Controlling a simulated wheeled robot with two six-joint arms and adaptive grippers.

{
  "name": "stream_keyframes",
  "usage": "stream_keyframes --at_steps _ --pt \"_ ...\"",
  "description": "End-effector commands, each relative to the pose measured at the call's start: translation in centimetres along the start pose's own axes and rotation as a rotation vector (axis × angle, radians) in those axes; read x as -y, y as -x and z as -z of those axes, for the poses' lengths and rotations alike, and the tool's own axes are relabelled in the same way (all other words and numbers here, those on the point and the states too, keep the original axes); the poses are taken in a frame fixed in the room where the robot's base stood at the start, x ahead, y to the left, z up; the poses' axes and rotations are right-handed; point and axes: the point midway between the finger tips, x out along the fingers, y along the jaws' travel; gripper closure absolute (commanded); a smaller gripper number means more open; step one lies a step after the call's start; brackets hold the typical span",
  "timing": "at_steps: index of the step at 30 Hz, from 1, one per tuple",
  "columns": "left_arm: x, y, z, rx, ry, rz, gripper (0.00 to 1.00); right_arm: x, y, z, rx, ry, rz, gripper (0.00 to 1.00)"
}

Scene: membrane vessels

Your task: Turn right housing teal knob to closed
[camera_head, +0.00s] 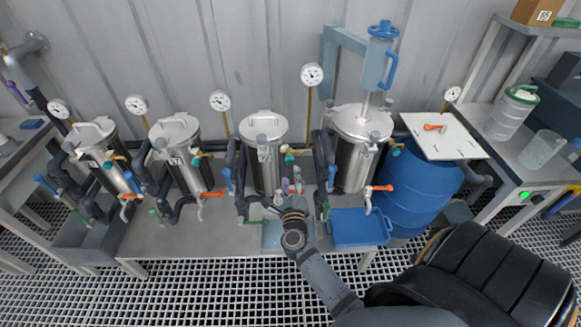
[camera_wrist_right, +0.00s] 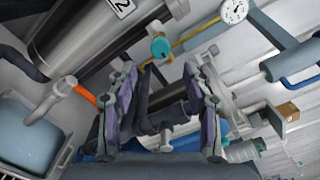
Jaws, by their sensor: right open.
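A teal knob (camera_head: 289,158) sits on a stub at the right side of a steel housing (camera_head: 266,165), the third vessel from the left. In the right wrist view a round teal knob (camera_wrist_right: 160,47) shows beside a steel housing marked 2 (camera_wrist_right: 90,35). My right gripper (camera_head: 292,185) is below this knob in the head view, pointing toward the housings. In the wrist view its two fingers (camera_wrist_right: 165,95) are apart with nothing held between them. The knob lies beyond the fingertips, not touched. My left gripper is out of view.
A larger steel vessel (camera_head: 357,150) with its own teal knob (camera_head: 396,150) stands to the right. Orange-handled valves (camera_head: 382,188), dark pipes and a blue tub (camera_head: 359,228) crowd the bench front. A blue barrel (camera_head: 412,190) stands further right.

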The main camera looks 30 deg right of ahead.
Motion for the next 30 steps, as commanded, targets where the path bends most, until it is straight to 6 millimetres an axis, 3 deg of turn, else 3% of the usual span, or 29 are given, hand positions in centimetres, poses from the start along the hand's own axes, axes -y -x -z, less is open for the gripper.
stream_keyframes --at_steps 3,7,24,27,29,30 --pt "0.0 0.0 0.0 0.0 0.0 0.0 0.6 -0.1 2.3 0.1 -0.003 -0.001 -0.002 0.5" --pt "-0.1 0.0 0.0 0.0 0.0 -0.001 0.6 0.0 3.5 0.0 -0.001 0.0 0.0 0.5" --pt "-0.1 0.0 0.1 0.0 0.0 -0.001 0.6 -0.1 3.8 0.0 0.001 0.005 -0.002 0.5" --pt "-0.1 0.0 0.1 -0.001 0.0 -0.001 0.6 -2.3 4.0 0.6 0.025 0.112 -0.045 0.5" --pt "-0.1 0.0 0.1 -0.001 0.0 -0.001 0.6 -5.3 4.6 1.6 0.064 0.262 -0.107 0.5" --pt "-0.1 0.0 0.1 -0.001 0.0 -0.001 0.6 -7.9 5.3 2.6 0.101 0.394 -0.163 0.5"
